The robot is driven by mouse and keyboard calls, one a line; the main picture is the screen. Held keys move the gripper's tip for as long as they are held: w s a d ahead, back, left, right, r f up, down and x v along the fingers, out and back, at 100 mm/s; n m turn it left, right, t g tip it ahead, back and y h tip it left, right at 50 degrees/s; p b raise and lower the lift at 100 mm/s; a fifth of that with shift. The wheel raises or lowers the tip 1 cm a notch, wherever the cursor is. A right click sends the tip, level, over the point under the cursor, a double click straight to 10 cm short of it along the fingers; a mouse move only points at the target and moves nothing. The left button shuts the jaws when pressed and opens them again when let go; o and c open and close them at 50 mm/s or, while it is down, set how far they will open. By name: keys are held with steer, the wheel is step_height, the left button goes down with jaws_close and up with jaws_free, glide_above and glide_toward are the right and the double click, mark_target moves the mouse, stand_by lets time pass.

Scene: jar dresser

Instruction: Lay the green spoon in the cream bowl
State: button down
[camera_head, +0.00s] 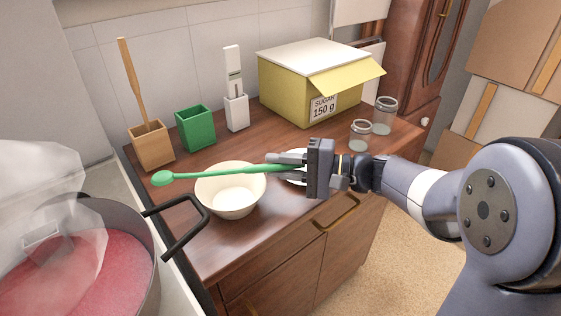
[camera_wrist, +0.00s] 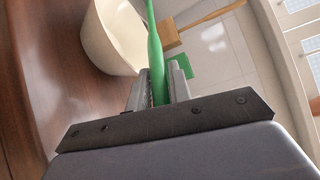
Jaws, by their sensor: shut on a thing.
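The green spoon (camera_head: 225,173) is held roughly level in my gripper (camera_head: 285,164), which is shut on its handle end. The spoon's head points left and sits beyond the left rim of the cream bowl (camera_head: 232,204). In the head view the spoon crosses over the back part of the bowl's opening. In the wrist view the spoon (camera_wrist: 154,45) runs up from between the fingers (camera_wrist: 159,85), with the bowl (camera_wrist: 112,38) to its left. The bowl is upright on the dresser and looks empty. I cannot tell the height of the spoon above the rim.
A white dish (camera_head: 297,181) lies partly hidden behind my gripper. A wooden holder (camera_head: 152,147), green holder (camera_head: 195,128) and white holder (camera_head: 236,113) stand at the back. A sugar box (camera_head: 290,88) and glass jars (camera_head: 360,135) are right. A pot (camera_head: 148,262) with a black handle is front left.

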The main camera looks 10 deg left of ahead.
steer(key=shift+f+b, duration=0.8)
steer(key=shift+f, duration=0.1)
stand_by(0.3)
steer(key=c, duration=1.2)
jaws_free()
steer(key=d, duration=1)
steer(key=shift+d+r+p, duration=0.35)
steer(key=shift+d+r, duration=0.05)
steer(key=shift+r, duration=0.05)
steer(key=shift+s+a, duration=0.1)
steer(key=shift+a, duration=0.05)
steer(key=a, duration=1)
steer(key=shift+a+f+b, duration=0.35)
steer(key=shift+f, duration=0.05)
steer(key=shift+d+r+p, duration=0.1)
steer(key=shift+r+p, duration=0.35)
